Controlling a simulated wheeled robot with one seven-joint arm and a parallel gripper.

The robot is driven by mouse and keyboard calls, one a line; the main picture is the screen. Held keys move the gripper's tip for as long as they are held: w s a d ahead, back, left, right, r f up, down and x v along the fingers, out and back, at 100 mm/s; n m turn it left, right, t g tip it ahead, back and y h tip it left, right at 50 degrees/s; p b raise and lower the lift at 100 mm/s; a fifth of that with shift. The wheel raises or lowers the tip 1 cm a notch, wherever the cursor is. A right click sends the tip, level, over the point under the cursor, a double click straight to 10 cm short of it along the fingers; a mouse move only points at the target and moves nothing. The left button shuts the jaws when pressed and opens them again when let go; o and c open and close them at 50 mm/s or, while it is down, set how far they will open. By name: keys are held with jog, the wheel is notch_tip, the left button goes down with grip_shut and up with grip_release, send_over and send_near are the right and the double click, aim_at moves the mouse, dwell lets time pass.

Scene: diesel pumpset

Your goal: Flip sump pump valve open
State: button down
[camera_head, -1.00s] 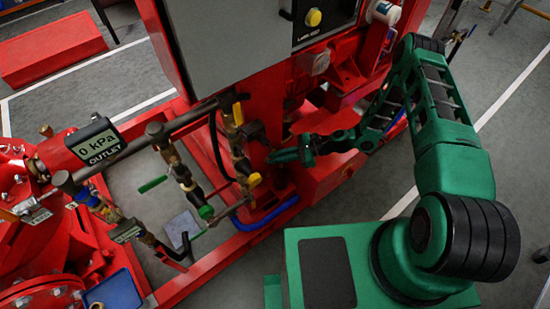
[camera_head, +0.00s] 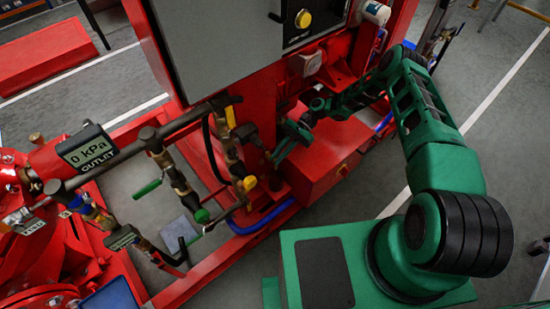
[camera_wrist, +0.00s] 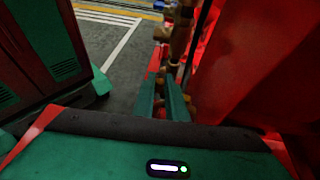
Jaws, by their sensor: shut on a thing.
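My gripper (camera_head: 275,160) is beside the upright pipework on the red pumpset, to the right of the pipes in the head view. In the wrist view its two green fingers (camera_wrist: 162,92) point away towards brass and dark pipe fittings (camera_wrist: 180,40). The fingers are shut on a small part that looks like a valve handle; it is mostly hidden between them, so its exact position cannot be told. A yellow valve handle (camera_head: 249,183) is on the pipe just left of and below the gripper. Another yellow handle (camera_head: 230,117) stands higher up.
A green handle (camera_head: 147,189) is on the left pipework. A grey cabinet (camera_head: 210,45) stands above the gripper, and a red box (camera_head: 325,165) lies right of it. A blue hose (camera_head: 262,220) runs below. Open floor (camera_head: 490,130) lies to the right.

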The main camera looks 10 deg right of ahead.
jog(key=shift+w+d+n+g+h, duration=0.15)
jog(key=shift+n+g+h, duration=0.25)
jog(key=shift+n, duration=0.1)
jog(key=shift+w+d+n+g+h, duration=0.15)
jog(key=shift+n+g+h, duration=0.25)
jog(key=shift+n, duration=0.1)
jog(key=c, duration=1.8)
grip_release()
jog(key=shift+o, duration=0.2)
jog(key=shift+w, duration=0.1)
jog(key=v, duration=1.1)
jog(key=shift+f, duration=0.1)
jog(key=shift+a, duration=0.1)
